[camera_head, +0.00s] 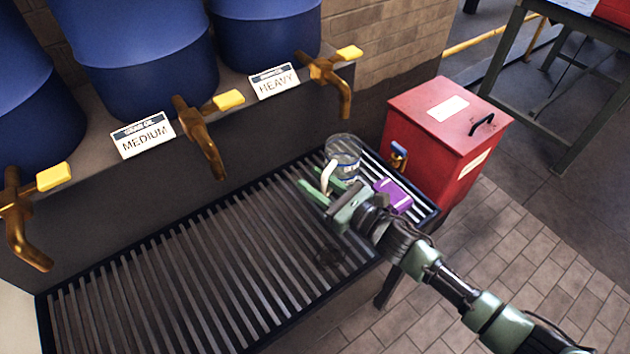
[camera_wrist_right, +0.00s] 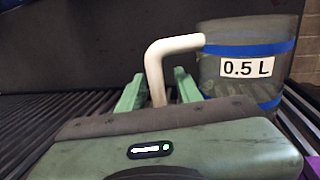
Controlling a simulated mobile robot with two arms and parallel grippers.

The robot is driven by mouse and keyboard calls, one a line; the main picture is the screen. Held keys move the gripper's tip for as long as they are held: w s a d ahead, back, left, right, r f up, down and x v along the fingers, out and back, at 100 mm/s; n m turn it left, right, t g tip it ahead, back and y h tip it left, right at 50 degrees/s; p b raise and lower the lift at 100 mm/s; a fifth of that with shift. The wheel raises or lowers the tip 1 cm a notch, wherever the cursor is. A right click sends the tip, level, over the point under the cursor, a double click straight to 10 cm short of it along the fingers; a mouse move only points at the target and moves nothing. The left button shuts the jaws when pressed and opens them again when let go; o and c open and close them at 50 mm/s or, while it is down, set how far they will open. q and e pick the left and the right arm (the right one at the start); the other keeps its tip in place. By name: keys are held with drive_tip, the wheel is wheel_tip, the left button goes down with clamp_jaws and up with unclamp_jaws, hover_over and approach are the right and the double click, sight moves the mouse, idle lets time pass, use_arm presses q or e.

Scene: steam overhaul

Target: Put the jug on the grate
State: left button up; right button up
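The jug (camera_head: 343,152) is a clear vessel with blue bands, a white handle and a "0.5 L" label. It appears upright at the right end of the slatted grate (camera_head: 190,262). In the right wrist view the jug (camera_wrist_right: 245,68) is at the right and its bent white handle (camera_wrist_right: 158,68) points toward my gripper. My right gripper (camera_head: 325,188) is open just in front of the jug. In the wrist view, its green fingers (camera_wrist_right: 158,92) lie on either side of the handle's lower part, with gaps visible. My left gripper is not in view.
A purple object (camera_head: 393,195) lies on the grate beside my right gripper. A red box (camera_head: 440,140) stands beyond the grate's right end. Blue drums with brass taps (camera_head: 200,135) overhang the back. The grate's left and middle are clear.

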drive_tip(key=shift+r, duration=0.2)
drive_tip(key=v, duration=0.5)
drive_tip(key=b+v, duration=0.1)
drive_tip(key=v, duration=0.4)
drive_tip(key=shift+s+d+f, duration=0.2)
drive_tip(key=shift+s+d, duration=0.05)
drive_tip(key=shift+d, duration=0.05)
drive_tip(key=shift+s+d+r, duration=0.1)
drive_tip(key=shift+s+d, duration=0.35)
drive_tip(key=shift+d, duration=0.05)
